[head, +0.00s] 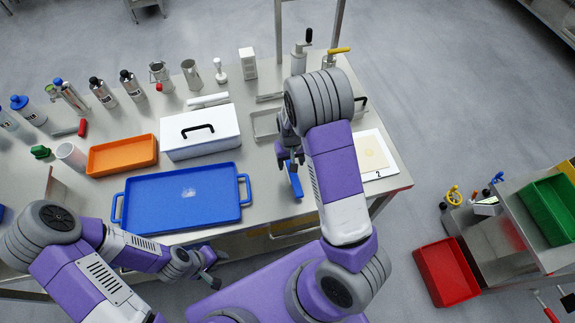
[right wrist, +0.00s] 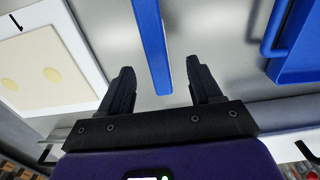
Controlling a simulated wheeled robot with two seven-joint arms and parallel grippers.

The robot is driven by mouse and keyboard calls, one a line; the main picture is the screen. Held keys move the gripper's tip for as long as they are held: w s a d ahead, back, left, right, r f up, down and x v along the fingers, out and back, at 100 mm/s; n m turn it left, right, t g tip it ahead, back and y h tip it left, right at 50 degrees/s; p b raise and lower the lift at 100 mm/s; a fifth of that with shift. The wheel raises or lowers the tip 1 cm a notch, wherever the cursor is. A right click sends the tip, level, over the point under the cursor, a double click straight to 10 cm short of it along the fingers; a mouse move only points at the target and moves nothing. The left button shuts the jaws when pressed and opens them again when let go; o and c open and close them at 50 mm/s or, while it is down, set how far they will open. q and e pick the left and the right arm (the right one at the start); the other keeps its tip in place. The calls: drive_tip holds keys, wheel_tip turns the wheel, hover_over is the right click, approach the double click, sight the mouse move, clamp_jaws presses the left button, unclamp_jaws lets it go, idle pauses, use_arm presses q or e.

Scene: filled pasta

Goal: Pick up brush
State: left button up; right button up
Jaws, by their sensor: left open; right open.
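A long blue bar-shaped thing (head: 294,182), which may be the brush, lies on the steel table between the blue tray and the white board. Its full shape is hidden by my right arm. My right gripper (head: 288,152) is open above the table at its far end. In the right wrist view the blue thing (right wrist: 152,45) runs down between the two open fingers (right wrist: 160,78), with gaps on both sides; nothing is gripped. My left gripper (head: 210,265) is open and empty at the table's front edge, below the blue tray.
The blue tray (head: 135,220) lies left of the blue thing. The white board (head: 376,175) marked 2 lies right. A white lidded box (head: 200,148), an orange tray (head: 92,158) and several bottles fill the back left. A red bin (head: 446,272) stands off the table.

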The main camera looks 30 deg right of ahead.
drive_tip(key=f, duration=0.4)
drive_tip(key=f+b, duration=0.1)
drive_tip(key=f, duration=0.1)
drive_tip(key=shift+s+d+f, duration=0.15)
drive_tip(key=shift+s+d, duration=0.05)
drive_tip(key=shift+s, duration=0.1)
drive_tip(key=shift+c, duration=0.3)
clamp_jaws()
wheel_tip(320, 180, up, 10)
drive_tip(key=shift+r+p, duration=0.1)
drive_tip(key=shift+p, duration=0.85)
